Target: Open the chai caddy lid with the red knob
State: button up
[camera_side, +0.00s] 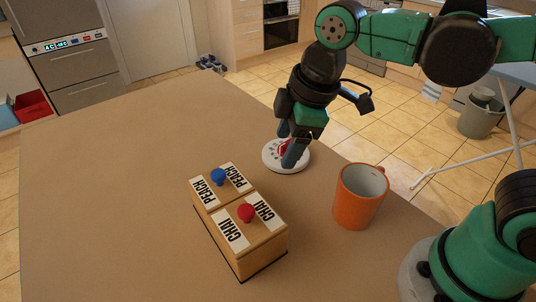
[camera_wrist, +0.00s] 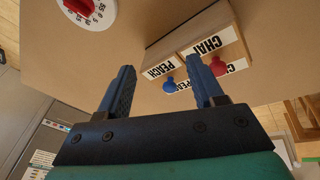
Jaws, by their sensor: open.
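The wooden caddy box (camera_side: 262,255) stands on the table with two lids side by side. The chai lid, labelled CHAI, has a red knob (camera_side: 246,212) and lies nearer the side camera; it looks closed. The peach lid, labelled PEACH, has a blue knob (camera_side: 218,176) and also looks closed. In the wrist view the red knob (camera_wrist: 218,66) is just right of the right finger, and the blue knob (camera_wrist: 168,84) is between the fingers. My gripper (camera_side: 290,148) is open and empty, above the table behind and right of the box, in front of the white dial.
A white round timer (camera_side: 270,158) with a red centre lies under my gripper; it also shows in the wrist view (camera_wrist: 101,14). An orange mug (camera_side: 357,205) stands right of the box. The table (camera_side: 110,170) is clear on the left.

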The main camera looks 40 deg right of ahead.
aim_at(246, 209)
jog(key=a+n+g, duration=0.1)
jog(key=a+n, duration=0.2)
jog(key=s+a+n+g, duration=0.1)
jog(key=a+n, duration=0.1)
jog(key=n, duration=0.1)
jog(key=a+n+g+h, duration=0.1)
jog(key=a+n, duration=0.2)
jog(key=shift+s+a+f+n, duration=0.25)
jog(key=shift+a+f+n, duration=0.05)
jog(key=shift+f+n, duration=0.1)
jog(key=shift+a+f, duration=0.15)
jog(key=shift+f, duration=2.65)
grip_shut()
